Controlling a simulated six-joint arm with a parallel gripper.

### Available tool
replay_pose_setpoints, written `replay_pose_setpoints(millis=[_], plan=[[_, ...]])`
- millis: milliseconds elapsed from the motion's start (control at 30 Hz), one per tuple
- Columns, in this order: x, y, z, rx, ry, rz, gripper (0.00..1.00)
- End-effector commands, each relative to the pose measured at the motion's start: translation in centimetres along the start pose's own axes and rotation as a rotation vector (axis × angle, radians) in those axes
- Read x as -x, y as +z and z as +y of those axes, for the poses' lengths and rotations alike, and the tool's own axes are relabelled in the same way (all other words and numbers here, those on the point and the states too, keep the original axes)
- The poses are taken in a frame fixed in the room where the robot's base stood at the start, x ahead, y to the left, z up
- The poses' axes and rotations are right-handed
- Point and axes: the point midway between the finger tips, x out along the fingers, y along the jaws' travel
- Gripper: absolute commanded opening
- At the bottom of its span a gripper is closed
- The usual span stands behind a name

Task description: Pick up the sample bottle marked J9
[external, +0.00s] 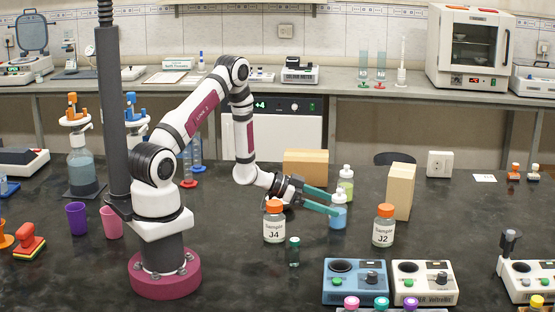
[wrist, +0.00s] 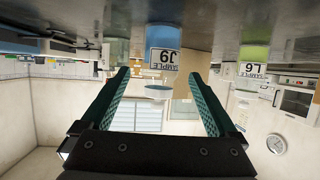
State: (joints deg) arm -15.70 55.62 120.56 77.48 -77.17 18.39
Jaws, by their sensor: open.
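The sample bottle marked J9 (external: 339,218) holds blue liquid and has a white cap. It stands upright on the dark bench, at my gripper's fingertips in the external view. In the wrist view, which is upside down, its label (wrist: 162,60) appears to read J9. My gripper (external: 333,202) is open, with two teal fingers pointing right. In the wrist view the bottle lies in line with the gap between the fingertips (wrist: 162,74), its white cap low in that gap. I see no finger contact on it.
A green-liquid bottle (external: 346,186) stands just behind; it also shows in the wrist view (wrist: 252,58). Bottle J4 (external: 274,226) and a small dark vial (external: 294,254) are left. Bottle J2 (external: 383,229) and a tan block (external: 400,190) are right. Another block (external: 305,165) lies behind.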

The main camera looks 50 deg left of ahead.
Motion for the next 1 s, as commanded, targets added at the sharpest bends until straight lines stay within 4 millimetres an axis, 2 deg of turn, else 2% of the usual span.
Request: replay_pose_setpoints(millis=[133,300,400,633,667,1000], plan=[[-1.1,0.0,0.1,0.000,0.002,-0.001,0.94],[-4.8,0.0,0.1,-0.001,0.002,-0.001,0.94],[-6.2,0.0,0.1,0.000,0.000,-0.002,0.94],[-6.5,-0.1,0.0,0.001,-0.001,-0.002,0.94],[-6.5,-0.1,0.0,0.001,-0.001,-0.002,0.91],[-6.5,-0.1,0.0,0.001,-0.001,-0.002,0.30]])
